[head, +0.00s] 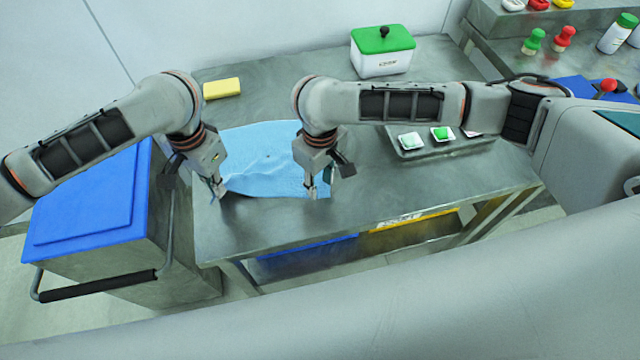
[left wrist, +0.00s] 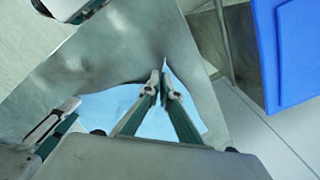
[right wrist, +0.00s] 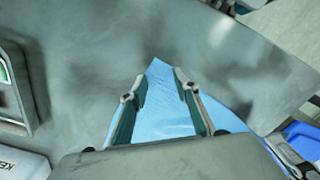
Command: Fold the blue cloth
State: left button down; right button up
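The blue cloth (head: 262,150) lies on the grey metal table, wrinkled towards its front left corner. My left gripper (head: 221,190) is at that corner, its fingertips nearly together with the cloth's edge between them; the left wrist view shows the closed tips (left wrist: 162,78) and blue cloth (left wrist: 115,103) behind them. My right gripper (head: 311,192) is low over the front right corner. In the right wrist view its fingers (right wrist: 157,88) are apart, with the cloth's corner (right wrist: 160,100) between them and not gripped. My right arm hides part of the cloth.
A yellow sponge (head: 222,88) and a white box with a green lid (head: 383,52) stand at the back. A grey tray (head: 440,148) with small containers lies to the right. A blue-topped cart (head: 90,205) stands left of the table (head: 400,215). The table's front strip is clear.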

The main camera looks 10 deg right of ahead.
jog(key=o, duration=0.3)
notch_tip(320, 180, up, 10)
jog(key=shift+f, duration=5)
jog(key=shift+f, duration=0.1)
grip_shut()
jog(key=shift+r, duration=2.55)
